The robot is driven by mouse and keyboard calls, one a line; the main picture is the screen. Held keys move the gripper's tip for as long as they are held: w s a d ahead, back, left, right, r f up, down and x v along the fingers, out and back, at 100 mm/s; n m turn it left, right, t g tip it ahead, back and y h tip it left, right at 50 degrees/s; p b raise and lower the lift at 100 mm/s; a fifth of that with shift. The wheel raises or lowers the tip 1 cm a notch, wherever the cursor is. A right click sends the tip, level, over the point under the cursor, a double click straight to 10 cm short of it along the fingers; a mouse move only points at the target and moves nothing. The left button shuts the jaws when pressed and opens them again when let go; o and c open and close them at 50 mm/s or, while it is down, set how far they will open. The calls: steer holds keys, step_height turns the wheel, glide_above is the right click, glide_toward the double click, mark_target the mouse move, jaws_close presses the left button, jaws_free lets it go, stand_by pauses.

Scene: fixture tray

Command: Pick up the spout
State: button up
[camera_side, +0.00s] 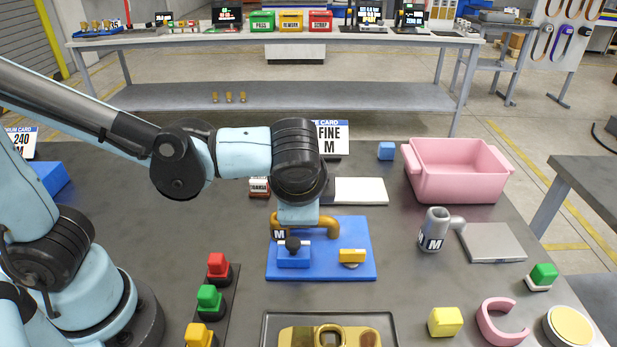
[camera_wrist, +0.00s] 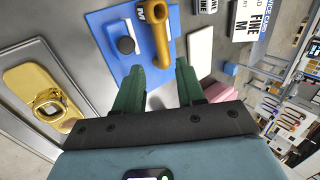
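The spout is a gold curved pipe (camera_side: 328,224) with an M label, seated on a blue fixture plate (camera_side: 320,271). My wrist partly hides it in the side view. In the wrist view the spout (camera_wrist: 161,40) runs down toward the gap between my fingertips. My gripper (camera_wrist: 160,66) is open, its two green fingers spread either side of the spout's lower end. I cannot tell whether either finger touches it. The fingers are hard to make out in the side view.
A blue block with a dark knob (camera_side: 293,255) and a yellow block (camera_side: 352,256) sit on the plate. A grey M-marked cylinder with a side pipe (camera_side: 434,232) stands to the right. A pink bin (camera_side: 457,185) is behind it. A dark tray (camera_side: 388,325) holds a gold part in front.

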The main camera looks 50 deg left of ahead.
mark_target(278, 233)
steer(key=shift+x, duration=6)
jaws_close()
